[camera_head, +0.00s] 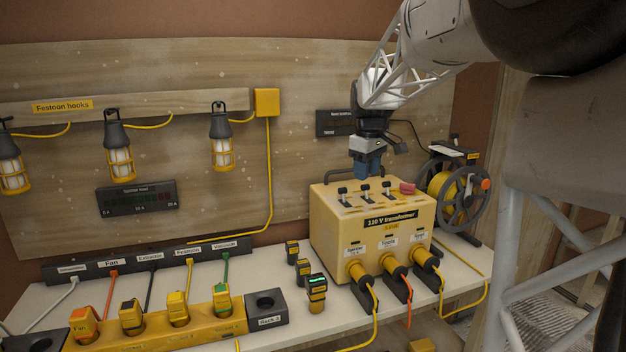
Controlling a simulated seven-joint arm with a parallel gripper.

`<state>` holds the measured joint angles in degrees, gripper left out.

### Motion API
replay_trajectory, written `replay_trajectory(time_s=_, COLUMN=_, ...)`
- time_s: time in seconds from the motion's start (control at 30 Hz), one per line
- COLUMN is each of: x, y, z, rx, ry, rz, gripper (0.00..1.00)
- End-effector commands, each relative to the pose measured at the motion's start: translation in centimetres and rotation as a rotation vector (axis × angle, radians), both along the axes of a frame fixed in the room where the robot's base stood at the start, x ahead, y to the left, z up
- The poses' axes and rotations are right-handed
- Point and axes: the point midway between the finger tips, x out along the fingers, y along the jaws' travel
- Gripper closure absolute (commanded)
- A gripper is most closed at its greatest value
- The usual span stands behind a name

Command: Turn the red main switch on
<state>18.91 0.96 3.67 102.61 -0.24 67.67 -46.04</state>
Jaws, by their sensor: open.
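The yellow 110 V-type transformer box (340,228) stands on the bench right of centre, its label partly hard to read. On its top, at the right, is a small red switch (407,188), the only red control there; its position is too small to tell. Three black toggle levers (365,190) stand in a row to the left of it. My gripper (367,173) points down with blue fingers above the back of the box top, left of and behind the red switch, apart from it. It is open and nothing shows between its fingers.
A black carry handle (346,173) rises at the box's back, close to my gripper. Yellow plugs with cables (392,267) leave its front. A cable reel (455,195) stands to the right. Several plugs sit in a yellow socket strip (155,340) at front left. Lamps (221,148) hang behind.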

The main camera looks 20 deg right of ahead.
Motion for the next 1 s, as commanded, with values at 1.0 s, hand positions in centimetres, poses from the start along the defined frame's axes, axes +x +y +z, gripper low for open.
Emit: replay_trajectory(time_s=1.0, x=14.8, y=-23.5, z=-4.4, rx=0.016, ry=0.081, rz=0.284, gripper=0.58)
